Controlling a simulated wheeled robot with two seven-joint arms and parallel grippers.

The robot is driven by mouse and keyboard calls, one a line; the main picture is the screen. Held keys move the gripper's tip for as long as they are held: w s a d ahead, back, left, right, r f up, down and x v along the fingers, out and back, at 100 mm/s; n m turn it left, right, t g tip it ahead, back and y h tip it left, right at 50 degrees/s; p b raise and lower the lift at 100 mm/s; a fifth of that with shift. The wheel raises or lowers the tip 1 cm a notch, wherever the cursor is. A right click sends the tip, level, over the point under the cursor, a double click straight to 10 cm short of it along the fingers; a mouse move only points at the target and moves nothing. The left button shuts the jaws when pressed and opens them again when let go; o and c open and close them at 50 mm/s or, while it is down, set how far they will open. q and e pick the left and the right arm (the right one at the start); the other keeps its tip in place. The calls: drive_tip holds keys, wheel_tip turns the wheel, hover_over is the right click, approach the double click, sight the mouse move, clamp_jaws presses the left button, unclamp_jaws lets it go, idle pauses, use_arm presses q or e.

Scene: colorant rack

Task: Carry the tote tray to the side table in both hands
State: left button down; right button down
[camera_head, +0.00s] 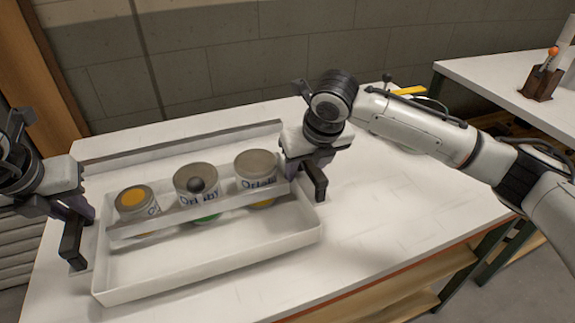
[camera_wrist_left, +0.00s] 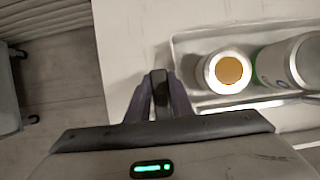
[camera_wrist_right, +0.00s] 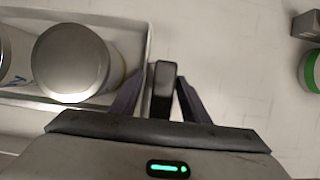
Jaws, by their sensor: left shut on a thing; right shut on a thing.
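The white tote tray (camera_head: 215,262) is at the left part of the white workbench, long side toward me. Whether the tray is clear of the bench I cannot tell.
Another white table (camera_head: 490,80) stands at the back right, with a brown holder (camera_head: 541,82) and orange-topped tool on it. A green-and-white round item (camera_wrist_right: 311,70) shows at the right wrist view's edge.

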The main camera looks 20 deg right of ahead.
sight(87, 230)
use_arm(q)
drive_tip(key=shift+w+a, duration=0.1)
drive_tip(key=shift+a, duration=0.05)
use_arm(e)
drive_tip(key=shift+w+d, duration=0.1)
drive_tip(key=shift+d, duration=0.05)
